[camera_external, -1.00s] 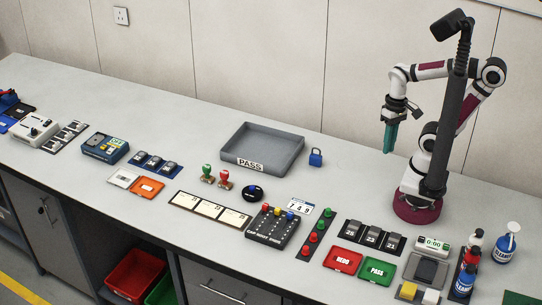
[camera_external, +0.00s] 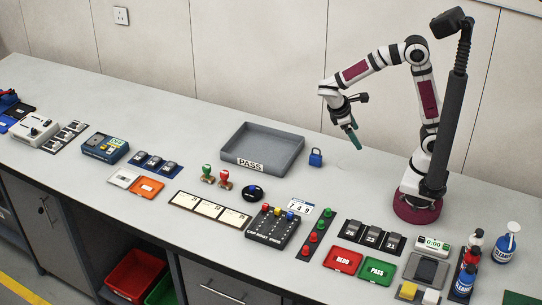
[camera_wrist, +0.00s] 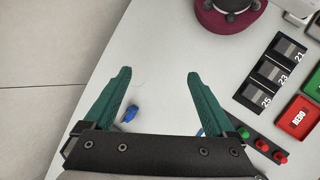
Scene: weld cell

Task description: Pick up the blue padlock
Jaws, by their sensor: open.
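The blue padlock (camera_external: 316,158) stands on the grey bench, just right of the grey PASS tray (camera_external: 270,160). My gripper (camera_external: 356,145) is raised above the bench, to the right of the padlock, with its green fingers tilted down to the right. In the wrist view my gripper (camera_wrist: 159,73) is open, with nothing between its fingertips. A small blue shape that looks like the padlock (camera_wrist: 130,114) shows there beside the left finger, closer to the gripper body than the fingertips. It is partly hidden.
Bottles (camera_external: 470,255) stand at the right. The bench around the padlock is clear.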

